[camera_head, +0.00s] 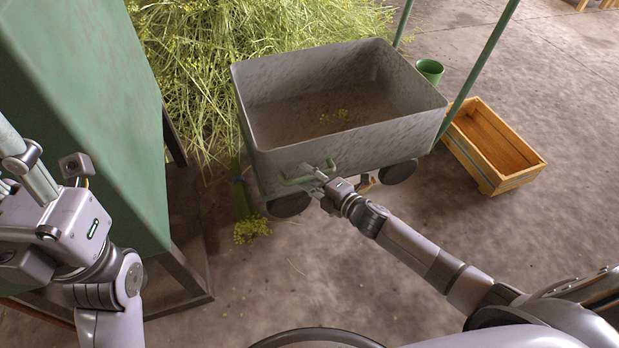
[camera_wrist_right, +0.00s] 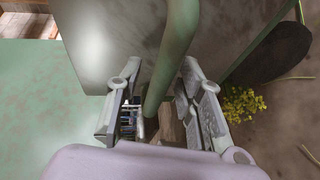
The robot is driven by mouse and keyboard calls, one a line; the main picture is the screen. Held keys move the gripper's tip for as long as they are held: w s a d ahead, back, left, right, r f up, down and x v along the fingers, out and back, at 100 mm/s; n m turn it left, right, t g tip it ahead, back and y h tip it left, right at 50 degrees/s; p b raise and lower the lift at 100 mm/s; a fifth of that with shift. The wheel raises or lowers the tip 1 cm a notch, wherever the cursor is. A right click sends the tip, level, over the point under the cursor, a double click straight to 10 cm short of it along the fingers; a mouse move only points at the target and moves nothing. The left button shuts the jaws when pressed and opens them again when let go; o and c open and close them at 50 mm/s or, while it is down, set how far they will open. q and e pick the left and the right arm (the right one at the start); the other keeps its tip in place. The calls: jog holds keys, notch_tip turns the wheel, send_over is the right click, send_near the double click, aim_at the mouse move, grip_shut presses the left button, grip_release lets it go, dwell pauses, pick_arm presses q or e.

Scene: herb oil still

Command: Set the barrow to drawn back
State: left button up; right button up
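The barrow (camera_head: 335,138) is a grey metal tub on dark wheels, with green posts at its far end. It stands in the middle of the head view. A green handle (camera_head: 300,181) is on its near side and also shows as a green bar (camera_wrist_right: 173,60) in the right wrist view. My right gripper (camera_head: 318,172) is at this handle. In the wrist view its fingers (camera_wrist_right: 160,85) lie on either side of the bar, with a gap visible on the left; they look open around it. My left gripper (camera_head: 22,158) is at the left edge, away from the barrow, its fingers partly cut off.
A green cabinet-like body (camera_head: 95,110) on a dark metal stand is at left. A heap of cut herbs (camera_head: 215,60) lies behind the barrow. A wooden crate (camera_head: 492,147) and a green pot (camera_head: 430,70) are to its right. The floor in front is mostly clear.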

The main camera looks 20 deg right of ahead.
grip_shut()
dwell(0.4)
dwell(0.4)
